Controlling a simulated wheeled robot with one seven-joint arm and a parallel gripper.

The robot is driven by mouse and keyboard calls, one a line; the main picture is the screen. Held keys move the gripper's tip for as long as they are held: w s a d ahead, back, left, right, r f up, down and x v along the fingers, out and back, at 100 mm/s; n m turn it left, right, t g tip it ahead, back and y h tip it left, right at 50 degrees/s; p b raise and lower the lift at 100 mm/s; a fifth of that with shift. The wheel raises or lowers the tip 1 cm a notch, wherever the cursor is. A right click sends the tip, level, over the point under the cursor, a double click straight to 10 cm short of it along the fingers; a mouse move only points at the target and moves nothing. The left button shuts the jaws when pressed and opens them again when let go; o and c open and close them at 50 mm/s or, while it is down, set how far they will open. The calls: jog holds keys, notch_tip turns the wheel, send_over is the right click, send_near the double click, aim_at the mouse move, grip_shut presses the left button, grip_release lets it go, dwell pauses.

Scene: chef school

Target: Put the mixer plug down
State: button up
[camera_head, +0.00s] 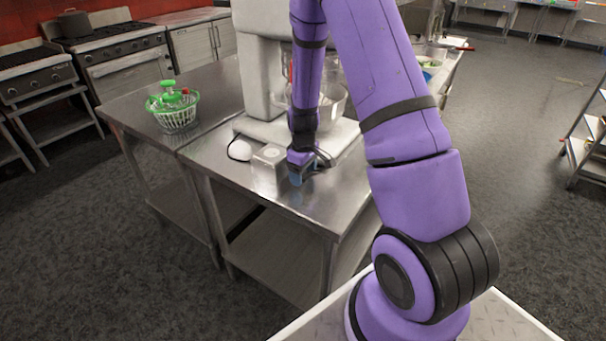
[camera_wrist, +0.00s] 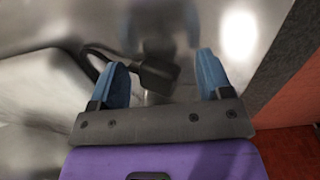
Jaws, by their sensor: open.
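The mixer plug (camera_wrist: 158,74) is a dark block on a dark cable in the wrist view. It appears between my two blue fingertips, closer to the left one. Its cable loops away to the left behind that finger. My gripper (camera_wrist: 163,74) is open, with a gap to the right of the plug. I cannot tell if the plug touches the metal tabletop. In the head view my gripper (camera_head: 300,168) is low over the steel table (camera_head: 310,205), beside a silver box (camera_head: 269,168). The plug is not clear there. The white mixer (camera_head: 262,70) stands behind, partly hidden by my arm.
A green and white basket (camera_head: 173,108) with green items stands on the left table. The steel table's front edge is close to my gripper. Stoves (camera_head: 110,52) line the back left, and a shelf rack (camera_head: 588,140) stands at the right. The floor between is clear.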

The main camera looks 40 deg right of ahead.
jog(key=s+a+r+t, duration=0.1)
jog(key=s+a+r, duration=0.1)
jog(key=r, duration=0.9)
jog(key=s+a+r, duration=0.1)
jog(key=a+r, duration=0.1)
jog(key=r, duration=0.8)
jog(key=s+a+r+m+t, duration=0.2)
jog(key=s+a+r, duration=0.2)
jog(key=s+r, duration=0.4)
jog(key=s+a+r+m+t, duration=0.2)
jog(key=s+a+r, duration=0.3)
jog(key=s+r, duration=0.4)
jog(key=shift+s+a, duration=0.15)
jog(key=shift+s, duration=2.95)
